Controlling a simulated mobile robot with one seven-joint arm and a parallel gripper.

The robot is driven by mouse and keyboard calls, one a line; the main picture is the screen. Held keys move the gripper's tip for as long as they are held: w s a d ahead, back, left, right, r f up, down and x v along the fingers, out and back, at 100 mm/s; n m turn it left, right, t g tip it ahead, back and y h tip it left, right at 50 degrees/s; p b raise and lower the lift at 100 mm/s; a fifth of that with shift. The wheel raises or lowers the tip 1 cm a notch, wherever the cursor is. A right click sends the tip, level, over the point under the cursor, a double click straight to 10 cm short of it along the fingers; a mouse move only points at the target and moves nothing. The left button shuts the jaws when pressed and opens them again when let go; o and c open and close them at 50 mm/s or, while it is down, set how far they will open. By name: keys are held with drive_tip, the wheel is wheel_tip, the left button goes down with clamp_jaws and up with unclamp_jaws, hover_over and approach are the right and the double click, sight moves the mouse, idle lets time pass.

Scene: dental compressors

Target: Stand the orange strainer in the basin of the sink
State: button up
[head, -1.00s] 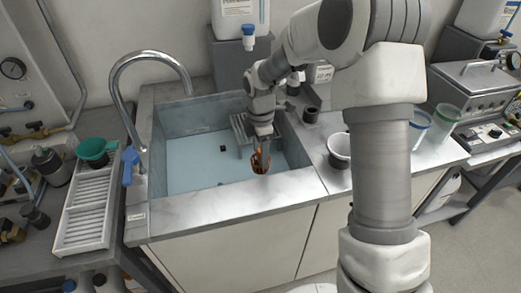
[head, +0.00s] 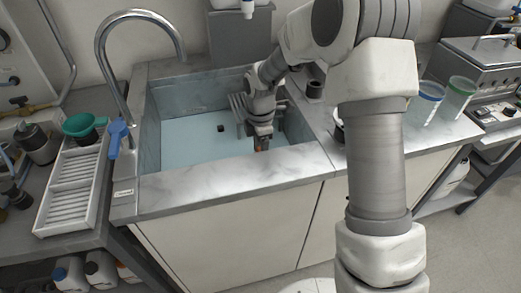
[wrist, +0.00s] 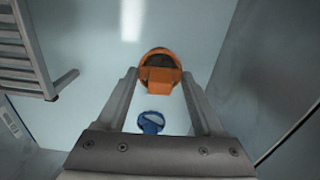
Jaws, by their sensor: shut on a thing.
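The orange strainer (wrist: 160,57) is between my fingertips in the wrist view, its round, dark-centred end pointing away from me. My gripper (wrist: 159,80) is shut on it. The front rim hides the rest. The pale blue basin floor (head: 185,147) lies below. I cannot tell whether the strainer touches the floor.
A grey slatted rack (head: 240,108) stands at the basin's right back; it also shows in the wrist view (wrist: 22,45). A small dark drain (head: 221,128) is left of my gripper. A blue piece (wrist: 151,122) shows between my fingers. The tap (head: 135,15) arches at the left.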

drive_tip(key=shift+f, duration=0.1)
drive_tip(key=shift+f+b, duration=0.75)
drive_tip(key=shift+f, duration=0.45)
drive_tip(key=o, duration=1.3)
drive_tip(key=shift+c, duration=1.4)
drive_tip(key=shift+r, duration=0.1)
drive_tip(key=shift+r+p, duration=3.35)
drive_tip(key=shift+r, duration=0.6)
